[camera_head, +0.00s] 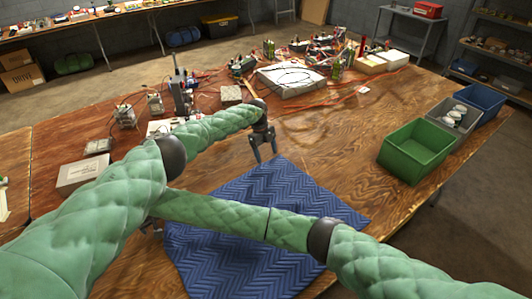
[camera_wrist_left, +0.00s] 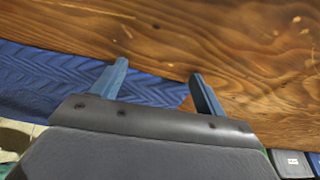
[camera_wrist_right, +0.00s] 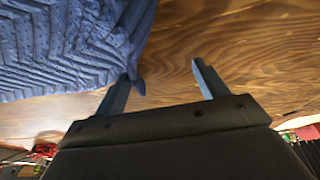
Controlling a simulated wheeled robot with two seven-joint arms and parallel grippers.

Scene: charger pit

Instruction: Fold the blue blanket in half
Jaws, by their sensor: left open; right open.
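The blue quilted blanket (camera_head: 290,190) lies on the wooden table, spread out with a zigzag pattern. My arms cover part of its middle and left side in the head view. My left gripper (camera_head: 263,152) is open above the blanket's far edge; in the left wrist view its fingers (camera_wrist_left: 158,82) straddle the blanket's edge (camera_wrist_left: 60,75), with bare wood beyond. My right gripper (camera_wrist_right: 158,82) is open at the blanket's left side, mostly hidden behind my arms in the head view. In the right wrist view a drooping blanket edge (camera_wrist_right: 135,50) is by its left finger.
A green bin (camera_head: 415,150), a grey bin (camera_head: 455,118) and a blue bin (camera_head: 480,103) stand at the table's right. Electronics, cables and a white box (camera_head: 290,80) crowd the back. Bare wood lies between blanket and bins.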

